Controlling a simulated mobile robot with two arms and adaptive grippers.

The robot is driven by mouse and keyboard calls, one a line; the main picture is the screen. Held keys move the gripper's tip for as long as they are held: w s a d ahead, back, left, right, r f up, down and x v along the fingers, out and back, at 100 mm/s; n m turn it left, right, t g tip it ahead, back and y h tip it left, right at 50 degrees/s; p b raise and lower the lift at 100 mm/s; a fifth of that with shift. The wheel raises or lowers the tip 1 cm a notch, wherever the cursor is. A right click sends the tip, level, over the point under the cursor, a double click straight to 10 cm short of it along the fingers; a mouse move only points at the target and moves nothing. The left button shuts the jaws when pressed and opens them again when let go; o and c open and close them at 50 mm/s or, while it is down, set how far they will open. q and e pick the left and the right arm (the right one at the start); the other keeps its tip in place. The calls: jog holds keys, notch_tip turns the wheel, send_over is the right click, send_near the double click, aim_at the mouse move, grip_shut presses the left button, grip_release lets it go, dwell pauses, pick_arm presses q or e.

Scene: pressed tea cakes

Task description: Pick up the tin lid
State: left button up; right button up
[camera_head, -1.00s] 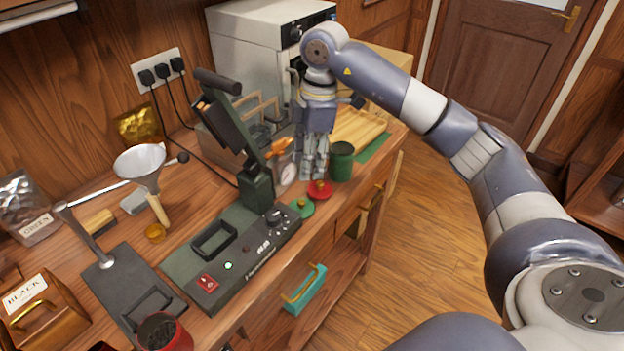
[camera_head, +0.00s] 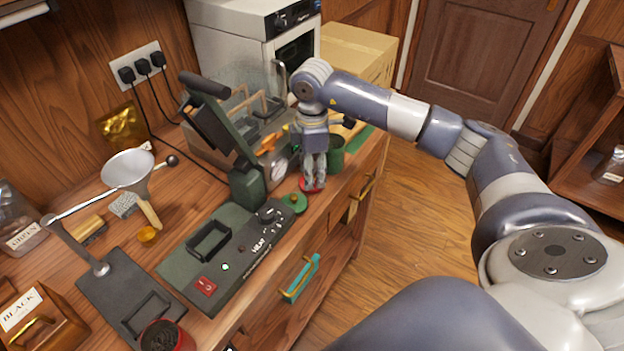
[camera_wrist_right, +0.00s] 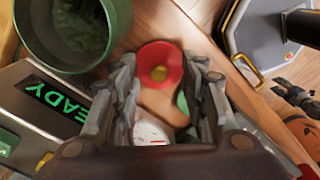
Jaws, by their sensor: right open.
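A round red lid (camera_head: 309,187) with a gold knob lies on the wooden counter near its front edge. It also shows in the right wrist view (camera_wrist_right: 147,62). A smaller green lid (camera_head: 293,203) lies beside it, nearer the heat panel. An open green tin (camera_head: 335,156) stands just behind the red lid; its green contents show in the right wrist view (camera_wrist_right: 78,28). My right gripper (camera_head: 314,182) points down over the red lid, its fingers open on either side in the wrist view (camera_wrist_right: 165,85). Contact cannot be told. My left gripper is not in view.
A dark green press with a heat panel (camera_head: 238,240) stands left of the lids. A glass-sided case with a gauge (camera_head: 279,168) is close behind the gripper. Open floor lies right of the counter.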

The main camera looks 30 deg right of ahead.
jog(key=shift+f, duration=0.4)
jog(key=shift+w, duration=0.1)
jog(key=shift+c, duration=0.8)
grip_shut()
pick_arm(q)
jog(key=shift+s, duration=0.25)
pick_arm(e)
jog(key=shift+r, duration=0.15)
